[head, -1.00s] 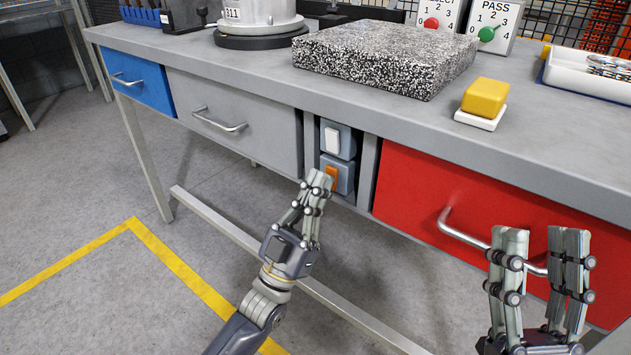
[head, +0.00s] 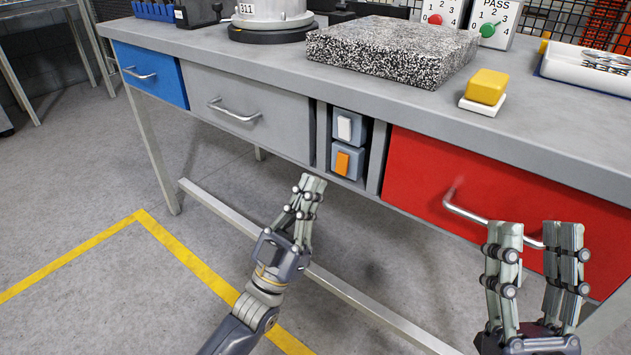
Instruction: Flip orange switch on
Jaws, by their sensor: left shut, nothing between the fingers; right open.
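The orange switch (head: 343,162) is a small rocker on a blue-grey box, in the lower part of an open slot under the bench top. A like box with a white switch (head: 345,128) sits right above it. My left gripper (head: 313,183) is shut and empty, a little below and left of the orange switch, apart from it in the picture. The orange switch is in clear view. My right gripper (head: 531,232) is open and empty in front of the red drawer.
The slot lies between a grey drawer (head: 257,118) and a red drawer (head: 420,185), both with bar handles. A speckled slab (head: 392,50) and a yellow button (head: 487,86) sit on the bench top (head: 270,65). A low rail (head: 370,315) runs beneath the bench.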

